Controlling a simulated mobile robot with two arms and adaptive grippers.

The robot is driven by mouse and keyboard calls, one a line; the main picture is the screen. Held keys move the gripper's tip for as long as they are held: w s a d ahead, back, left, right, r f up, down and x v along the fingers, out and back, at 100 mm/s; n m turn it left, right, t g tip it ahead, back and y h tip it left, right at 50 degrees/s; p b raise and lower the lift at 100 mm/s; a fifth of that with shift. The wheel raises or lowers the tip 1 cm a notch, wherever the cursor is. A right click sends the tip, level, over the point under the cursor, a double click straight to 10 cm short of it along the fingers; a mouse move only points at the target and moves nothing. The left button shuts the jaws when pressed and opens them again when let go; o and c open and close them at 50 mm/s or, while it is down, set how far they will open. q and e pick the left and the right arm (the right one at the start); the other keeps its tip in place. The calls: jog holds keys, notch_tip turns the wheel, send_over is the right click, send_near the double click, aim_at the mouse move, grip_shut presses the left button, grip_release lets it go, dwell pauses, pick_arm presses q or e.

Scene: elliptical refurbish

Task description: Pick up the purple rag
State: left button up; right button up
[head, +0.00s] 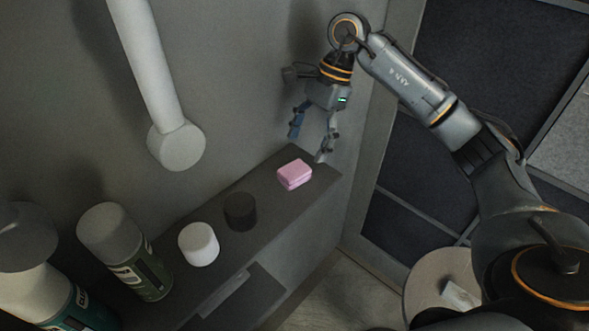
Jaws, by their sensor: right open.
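A small folded pink-purple rag (294,174) lies on the right end of a dark narrow shelf in the head view. My right gripper (310,146) is above and just behind the rag, with its fingers spread and pointing down. It is open and nothing is between its fingers. One fingertip is close to the far right side of the rag; I cannot tell whether it touches the shelf. My left gripper is not in view.
On the shelf (275,205), a dark cylinder (240,211) and a white cylinder (199,244) stand left of the rag. Spray cans, one green (127,255), stand at the lower left. A white pipe (148,70) hangs before the wall. A round surface (424,285) is at lower right.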

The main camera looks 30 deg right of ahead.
aim_at(296, 169)
jog(key=shift+a+f, duration=0.25)
jog(key=shift+f, duration=0.25)
jog(key=shift+w+a+f, duration=0.1)
jog(key=shift+a+f, duration=0.05)
jog(key=shift+f, duration=0.15)
jog(key=shift+w+a+f+p, duration=0.1)
jog(key=shift+a+f+p, duration=0.05)
jog(key=shift+f+p, duration=0.15)
jog(key=p+x, duration=0.2)
jog(key=x, duration=0.2)
jog(key=shift+f+p, duration=0.1)
jog(key=shift+p, duration=0.3)
jog(key=shift+f, duration=0.25)
jog(key=shift+w+f, duration=0.1)
jog(key=shift+c, duration=0.7)
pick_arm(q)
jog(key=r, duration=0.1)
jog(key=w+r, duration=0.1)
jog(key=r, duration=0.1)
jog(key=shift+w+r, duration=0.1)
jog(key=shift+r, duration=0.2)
pick_arm(e)
jog(key=c, duration=1)
